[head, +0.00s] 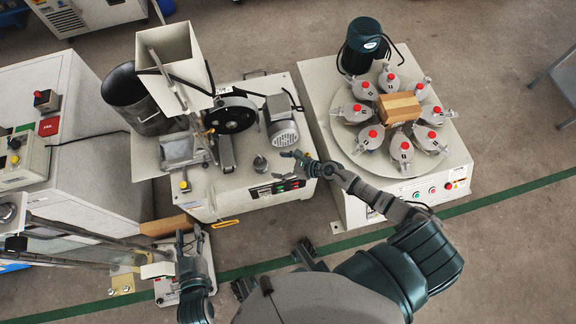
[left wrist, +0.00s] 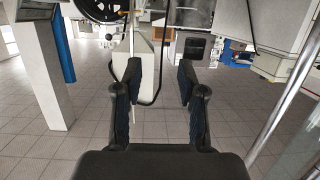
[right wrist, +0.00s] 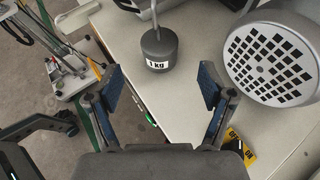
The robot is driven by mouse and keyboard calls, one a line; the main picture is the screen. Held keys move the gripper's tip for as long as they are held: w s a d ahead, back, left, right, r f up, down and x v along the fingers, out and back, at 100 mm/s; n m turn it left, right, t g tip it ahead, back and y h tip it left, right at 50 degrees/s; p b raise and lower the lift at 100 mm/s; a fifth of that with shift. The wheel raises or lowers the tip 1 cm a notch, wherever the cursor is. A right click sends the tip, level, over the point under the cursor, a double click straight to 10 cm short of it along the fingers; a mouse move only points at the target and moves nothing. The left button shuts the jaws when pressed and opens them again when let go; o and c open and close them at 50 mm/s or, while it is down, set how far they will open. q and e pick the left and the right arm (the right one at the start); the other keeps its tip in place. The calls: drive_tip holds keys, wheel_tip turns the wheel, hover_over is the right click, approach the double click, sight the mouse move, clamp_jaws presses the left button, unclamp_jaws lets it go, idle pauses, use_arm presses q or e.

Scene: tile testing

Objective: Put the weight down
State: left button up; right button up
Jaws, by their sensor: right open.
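The weight (right wrist: 160,50) is a small grey cylinder marked "1 kg" with a thin rod at its top. In the right wrist view it appears to stand upright on the cream machine top, beyond my fingertips. In the head view the weight (head: 260,164) is just left of my right gripper (head: 284,167). My right gripper is open, with nothing between its fingers in the right wrist view (right wrist: 160,88). My left gripper (head: 190,236) is at the lower left, away from the weight. It is open and empty in the left wrist view (left wrist: 160,76).
A motor (head: 282,120) stands close behind the weight. A black wheel (head: 232,114) and a tall hopper (head: 172,55) are to its left. A second machine (head: 455,160) with several red-capped units around a wooden block (head: 399,107) stands at right. Open floor lies at the lower right.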

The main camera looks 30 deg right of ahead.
drive_tip(key=shift+v, duration=0.8)
drive_tip(key=shift+s+d+r, duration=0.1)
drive_tip(key=shift+s+r, duration=0.05)
drive_tip(key=shift+s, duration=0.15)
drive_tip(key=s+a+r+m+t+h, duration=0.1)
drive_tip(key=a+r+m+t, duration=0.2)
drive_tip(key=r+m, duration=0.35)
drive_tip(key=s+a+r+m+t, duration=0.2)
drive_tip(key=a+r+m+t, duration=0.15)
drive_tip(key=m, duration=0.55)
use_arm(q)
drive_tip(key=shift+s+a+f+g, duration=0.2)
drive_tip(key=shift+a+f+g, duration=0.25)
drive_tip(key=shift+f, duration=0.15)
use_arm(e)
drive_tip(key=s+r+m+g+h, duration=0.1)
drive_tip(key=s+r+m+h, duration=0.1)
drive_tip(key=m, duration=1.1)
drive_tip(key=s+a+r+m+g+h, duration=0.1)
drive_tip(key=s+r+m, duration=0.3)
drive_tip(key=m, duration=0.9)
drive_tip(key=shift+s+h, duration=0.7)
drive_tip(key=shift+s, duration=0.4)
drive_tip(key=shift+a+g, duration=0.1)
drive_tip(key=shift+g, duration=0.15)
